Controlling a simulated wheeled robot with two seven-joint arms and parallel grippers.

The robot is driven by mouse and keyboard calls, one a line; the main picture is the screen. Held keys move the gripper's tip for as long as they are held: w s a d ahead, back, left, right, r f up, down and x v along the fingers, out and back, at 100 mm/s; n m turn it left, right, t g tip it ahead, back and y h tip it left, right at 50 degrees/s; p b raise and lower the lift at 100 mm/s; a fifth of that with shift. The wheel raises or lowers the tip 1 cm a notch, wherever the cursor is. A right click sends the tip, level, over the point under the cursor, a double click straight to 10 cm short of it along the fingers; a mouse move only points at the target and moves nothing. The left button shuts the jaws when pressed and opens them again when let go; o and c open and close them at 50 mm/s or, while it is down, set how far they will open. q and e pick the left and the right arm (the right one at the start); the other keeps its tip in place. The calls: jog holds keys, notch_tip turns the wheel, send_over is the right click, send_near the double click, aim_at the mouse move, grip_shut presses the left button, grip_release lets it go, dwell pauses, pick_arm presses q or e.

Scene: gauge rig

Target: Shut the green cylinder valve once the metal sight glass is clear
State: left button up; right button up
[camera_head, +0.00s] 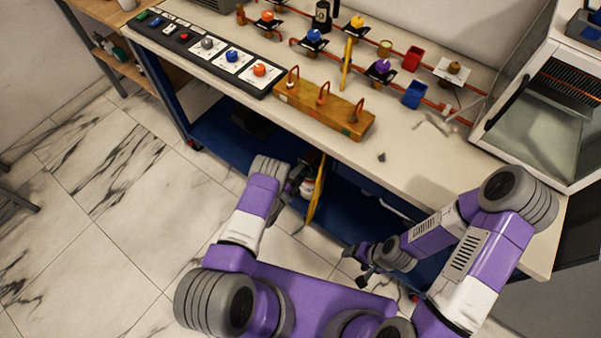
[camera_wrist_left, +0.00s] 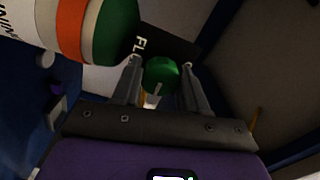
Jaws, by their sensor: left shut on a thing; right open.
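The green valve knob (camera_wrist_left: 160,76) shows in the left wrist view between the two fingers of my left gripper (camera_wrist_left: 160,88), which is shut on it. A cylinder with white, orange and green bands (camera_wrist_left: 72,28) lies at the upper left of that view. In the head view my left gripper (camera_head: 298,183) reaches under the bench edge, and the knob is not clearly visible there. My right gripper (camera_head: 366,268) is open and empty in front of the bench. I cannot tell for certain which bench fitting is the metal sight glass or whether it is clear.
The bench (camera_head: 425,150) carries red pipes with coloured knobs, a brassy block (camera_head: 335,118) with copper hooks, a black switch panel (camera_head: 205,50), and red and blue cups. A glass-fronted cabinet (camera_head: 540,110) stands at right. A dark card (camera_wrist_left: 168,45) is behind the knob. Marble floor is open at left.

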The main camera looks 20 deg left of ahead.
pick_arm(q)
jog(key=shift+m, duration=0.4)
jog(key=o, duration=1.1)
jog(key=shift+c, duration=0.2)
jog(key=shift+s, duration=0.1)
jog(key=p+v, duration=0.2)
jog(key=v, duration=0.5)
jog(key=shift+s+a, duration=0.15)
jog(key=shift+s, duration=0.1)
